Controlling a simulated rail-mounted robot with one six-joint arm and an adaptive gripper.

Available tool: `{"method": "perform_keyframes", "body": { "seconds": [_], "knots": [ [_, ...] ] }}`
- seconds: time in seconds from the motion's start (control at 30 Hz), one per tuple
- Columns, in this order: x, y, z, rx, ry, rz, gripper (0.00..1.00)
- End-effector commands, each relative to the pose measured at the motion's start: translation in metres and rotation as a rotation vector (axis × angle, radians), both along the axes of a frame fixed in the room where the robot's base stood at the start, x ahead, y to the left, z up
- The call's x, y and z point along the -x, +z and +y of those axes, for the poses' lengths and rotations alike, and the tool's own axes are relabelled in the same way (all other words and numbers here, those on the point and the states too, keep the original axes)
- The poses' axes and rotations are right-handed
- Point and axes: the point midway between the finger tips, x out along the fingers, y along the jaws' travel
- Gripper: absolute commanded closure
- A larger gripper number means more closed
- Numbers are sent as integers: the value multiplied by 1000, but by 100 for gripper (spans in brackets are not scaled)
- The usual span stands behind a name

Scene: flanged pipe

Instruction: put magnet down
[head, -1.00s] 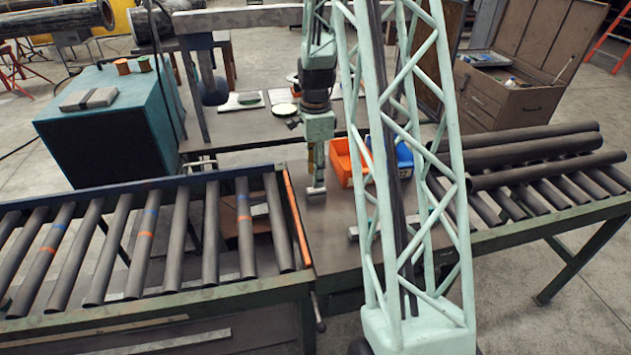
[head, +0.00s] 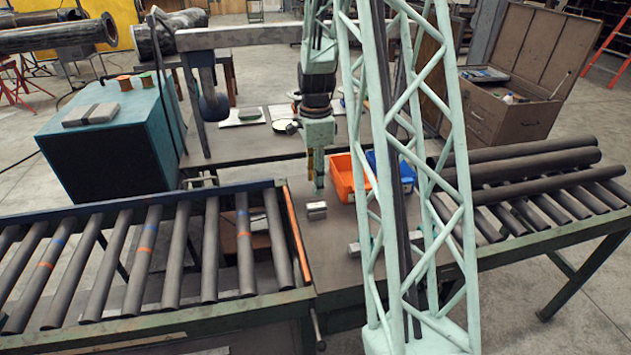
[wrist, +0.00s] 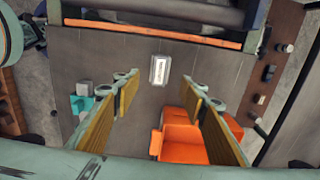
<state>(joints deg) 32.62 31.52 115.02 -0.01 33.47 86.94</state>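The magnet, a small silver-grey block (head: 316,210), sits on the dark table top between the two roller sections. In the wrist view the magnet (wrist: 158,70) shows a white label with dark print and lies beyond the fingertips, between their lines. My gripper (head: 318,188) is above the magnet in the head view, with a gap between them. In the wrist view my gripper (wrist: 163,85) has its two yellow-padded fingers spread apart with nothing between them.
An orange bin (head: 349,178) and a blue bin (head: 404,172) stand right of the magnet. Another small grey block (head: 354,249) lies nearer the front. Rollers (head: 181,250) lie left, and dark pipes (head: 545,177) rest on rollers at right. Table around the magnet is clear.

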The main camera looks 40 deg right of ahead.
Motion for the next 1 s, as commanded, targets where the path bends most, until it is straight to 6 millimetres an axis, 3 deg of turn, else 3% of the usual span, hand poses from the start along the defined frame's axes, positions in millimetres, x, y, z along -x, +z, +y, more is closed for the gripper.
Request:
{"method": "perform_keyframes", "body": {
  "seconds": [0.37, 0.57, 1.0],
  "knots": [
    [0, 12, 9, 3, 38, -6, 61],
    [2, 40, 29, 13, 128, -19, 61],
    [18, 117, 95, 44, 415, -56, 61]
  ]
}}
